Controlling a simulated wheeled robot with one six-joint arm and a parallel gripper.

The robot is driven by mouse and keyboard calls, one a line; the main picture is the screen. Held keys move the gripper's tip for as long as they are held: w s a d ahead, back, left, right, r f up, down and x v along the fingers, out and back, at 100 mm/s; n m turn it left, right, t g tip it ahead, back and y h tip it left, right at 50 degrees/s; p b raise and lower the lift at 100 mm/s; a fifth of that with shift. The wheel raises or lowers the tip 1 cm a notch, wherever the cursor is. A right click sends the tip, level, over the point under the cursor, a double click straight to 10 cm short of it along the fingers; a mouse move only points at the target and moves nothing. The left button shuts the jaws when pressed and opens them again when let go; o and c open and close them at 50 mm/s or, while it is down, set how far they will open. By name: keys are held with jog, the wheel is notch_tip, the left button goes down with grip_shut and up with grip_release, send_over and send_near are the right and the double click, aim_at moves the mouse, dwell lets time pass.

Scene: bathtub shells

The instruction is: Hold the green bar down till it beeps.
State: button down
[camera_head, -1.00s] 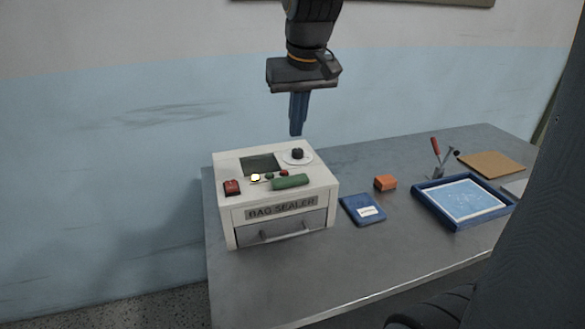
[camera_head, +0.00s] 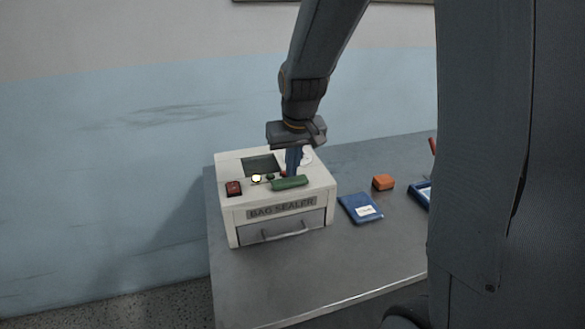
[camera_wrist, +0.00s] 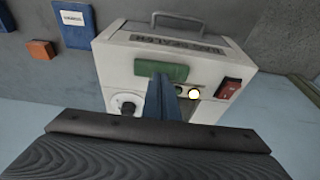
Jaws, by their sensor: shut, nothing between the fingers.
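The bag sealer (camera_head: 230,210) is a white box on the table, with a green bar (camera_head: 290,183) along the front of its top. My gripper (camera_head: 292,172) points down with its blue fingers together and empty, right at the back edge of the bar. In the wrist view the fingertips (camera_wrist: 160,80) overlap the edge of the green bar (camera_wrist: 160,70); I cannot tell whether they touch it. A lit yellow-white lamp (camera_head: 256,178) shows beside the bar, and also in the wrist view (camera_wrist: 194,94). The fingers hide part of the panel.
A red switch (camera_head: 233,188) and a dark screen (camera_head: 260,165) are on the sealer's top, with a dial (camera_wrist: 127,108) behind. A blue packet (camera_head: 361,208) and an orange block (camera_head: 383,182) lie to the right. The table front (camera_head: 300,280) is clear.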

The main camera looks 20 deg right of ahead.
jog(key=shift+f, duration=0.7)
jog(key=shift+f, duration=0.1)
